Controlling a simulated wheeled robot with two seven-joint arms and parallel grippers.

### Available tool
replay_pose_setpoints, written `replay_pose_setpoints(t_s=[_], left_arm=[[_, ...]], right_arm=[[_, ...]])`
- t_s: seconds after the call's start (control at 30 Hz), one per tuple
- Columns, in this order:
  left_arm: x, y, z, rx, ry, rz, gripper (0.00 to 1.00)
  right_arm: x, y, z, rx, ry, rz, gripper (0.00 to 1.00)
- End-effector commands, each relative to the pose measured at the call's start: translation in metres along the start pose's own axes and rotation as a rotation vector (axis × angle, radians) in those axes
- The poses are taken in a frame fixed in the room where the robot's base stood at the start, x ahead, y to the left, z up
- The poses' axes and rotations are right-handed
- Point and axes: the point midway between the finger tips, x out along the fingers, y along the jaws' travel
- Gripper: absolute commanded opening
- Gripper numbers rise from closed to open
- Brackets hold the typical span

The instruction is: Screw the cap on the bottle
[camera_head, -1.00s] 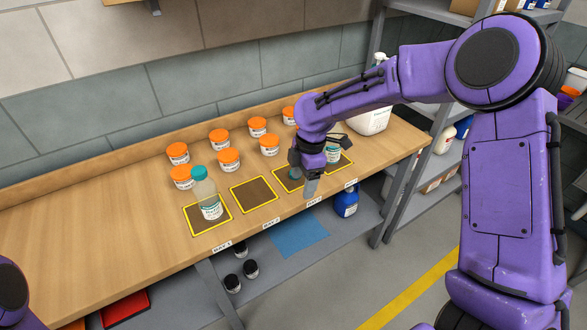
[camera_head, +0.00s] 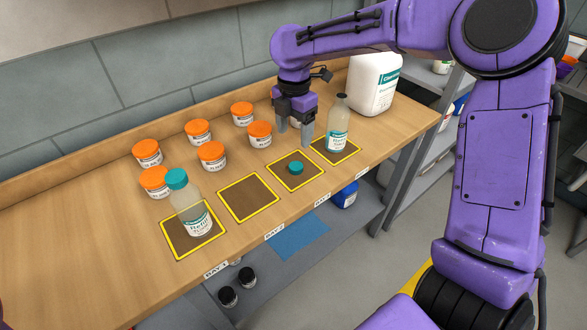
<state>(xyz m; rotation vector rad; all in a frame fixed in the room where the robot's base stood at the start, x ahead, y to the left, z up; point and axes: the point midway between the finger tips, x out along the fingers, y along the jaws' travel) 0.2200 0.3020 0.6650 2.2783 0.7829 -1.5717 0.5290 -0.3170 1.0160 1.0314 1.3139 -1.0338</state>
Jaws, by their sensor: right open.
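A teal cap (camera_head: 296,168) lies on the third yellow-edged mat (camera_head: 283,180). An open bottle with a dark neck and a label (camera_head: 338,128) stands upright on the fourth mat (camera_head: 348,154), right of the cap. A second bottle (camera_head: 188,203) wears a teal cap and stands on the first mat at the left. My right gripper (camera_head: 294,138) is open and empty, pointing down above and behind the cap, left of the open bottle. My left gripper is out of view.
Several orange-lidded jars (camera_head: 212,156) stand behind the mats. A large white jug (camera_head: 374,84) stands at the back right. The second mat (camera_head: 248,198) is empty. The bench's left part is clear. A lower shelf (camera_head: 270,275) runs below the bench.

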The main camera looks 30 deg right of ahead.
Motion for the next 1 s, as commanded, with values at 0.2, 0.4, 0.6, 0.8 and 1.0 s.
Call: replay_pose_setpoints(t_s=[0.2,0.4,0.6,0.8,1.0], left_arm=[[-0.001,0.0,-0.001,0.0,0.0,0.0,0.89],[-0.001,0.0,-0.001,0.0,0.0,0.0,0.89],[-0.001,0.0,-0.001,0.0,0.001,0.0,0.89],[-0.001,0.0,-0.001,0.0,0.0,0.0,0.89],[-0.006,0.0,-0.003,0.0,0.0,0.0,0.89]], right_arm=[[0.004,-0.001,0.0,0.002,0.001,-0.002,0.71],[0.037,-0.001,0.0,0.002,0.002,-0.003,0.71],[0.053,-0.001,0.001,0.002,0.001,0.0,0.71],[0.053,-0.001,0.001,0.002,0.0,0.0,0.71],[0.072,-0.004,0.003,0.003,0.002,-0.004,0.71]])
